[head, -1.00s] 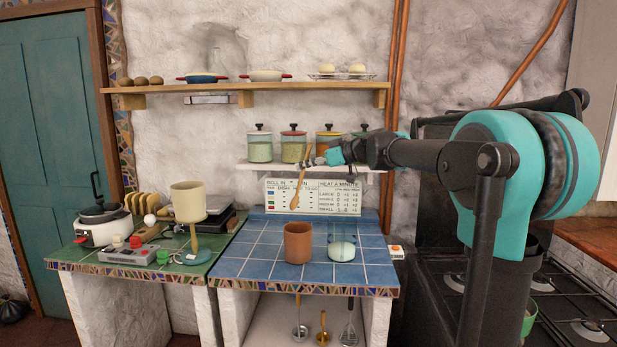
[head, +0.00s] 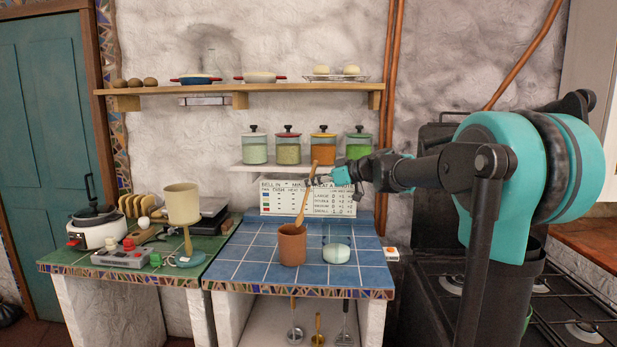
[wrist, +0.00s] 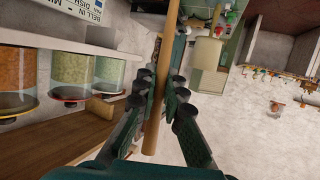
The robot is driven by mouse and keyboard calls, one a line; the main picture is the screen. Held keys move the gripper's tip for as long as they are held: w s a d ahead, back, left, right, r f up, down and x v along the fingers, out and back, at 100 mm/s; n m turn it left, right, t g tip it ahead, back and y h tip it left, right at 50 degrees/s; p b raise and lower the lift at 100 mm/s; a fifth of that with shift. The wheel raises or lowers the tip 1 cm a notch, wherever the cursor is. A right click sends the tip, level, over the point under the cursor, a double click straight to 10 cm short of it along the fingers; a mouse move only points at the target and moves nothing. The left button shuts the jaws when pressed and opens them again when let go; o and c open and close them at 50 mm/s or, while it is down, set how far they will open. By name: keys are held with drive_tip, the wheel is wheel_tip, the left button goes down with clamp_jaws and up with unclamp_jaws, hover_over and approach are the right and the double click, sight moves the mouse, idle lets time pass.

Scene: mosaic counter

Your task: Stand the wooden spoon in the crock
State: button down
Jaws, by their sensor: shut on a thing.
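The wooden spoon (head: 308,192) is held by my gripper (head: 318,182) in the head view, tilted slightly, its top leaning right. Its lower end is at the mouth of the brown crock (head: 293,246); I cannot tell from this view whether it is inside or just above or behind the rim. The crock stands upright on the blue tiled counter (head: 255,270). In the wrist view the spoon's handle (wrist: 160,85) runs between the fingers of my gripper (wrist: 162,88), which are closed on it. The crock is not visible in the wrist view.
A sign board (head: 280,198) and a shelf with several jars (head: 289,148) are behind. A cream cup-shaped lamp (head: 183,205) stands at left on the green counter. A stove (head: 450,290) is at right.

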sight(303, 214)
drive_tip(key=shift+w+a+f, duration=0.25)
drive_tip(key=shift+a+f, duration=0.2)
drive_tip(key=shift+f, duration=1.15)
drive_tip(key=shift+w+a+f, duration=0.3)
drive_tip(key=shift+a+f, duration=0.1)
drive_tip(key=shift+f, duration=1.25)
drive_tip(key=shift+w+a+f, duration=0.25)
drive_tip(key=shift+a+f, duration=0.2)
drive_tip(key=shift+f, duration=1.15)
drive_tip(key=c, duration=0.7)
unclamp_jaws()
drive_tip(key=shift+c, duration=0.2)
drive_tip(key=shift+r, duration=0.1)
drive_tip(key=shift+r, duration=4.9)
